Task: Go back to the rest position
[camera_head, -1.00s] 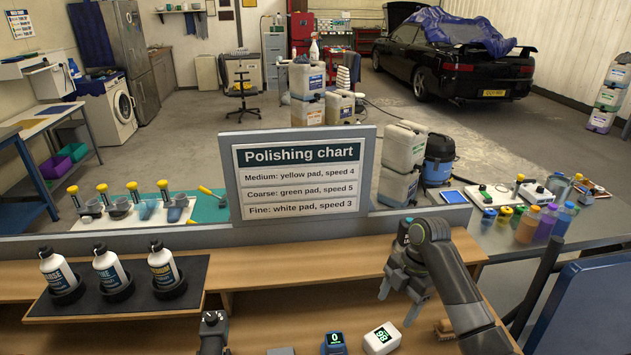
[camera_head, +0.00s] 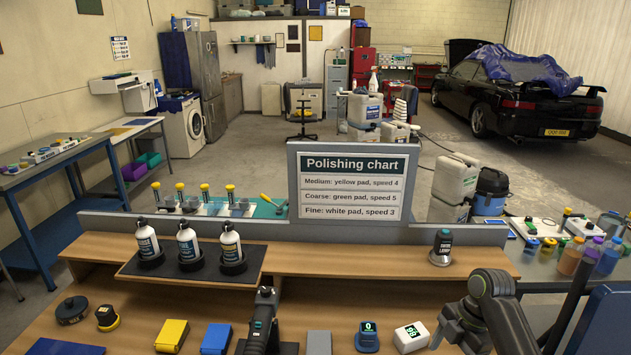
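My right gripper (camera_head: 455,338) hangs low at the front right of the bench, beside a white device with a green display (camera_head: 411,336). Its fingers look apart, with nothing seen between them. My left arm comes up at the bottom centre, with the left gripper (camera_head: 264,300) above the bench front. Its fingers are too foreshortened to tell their opening.
Three white bottles (camera_head: 187,240) stand on a black tray (camera_head: 128,268) on the shelf. A blue device (camera_head: 367,337), a yellow block (camera_head: 172,334) and a blue block (camera_head: 216,338) lie in front.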

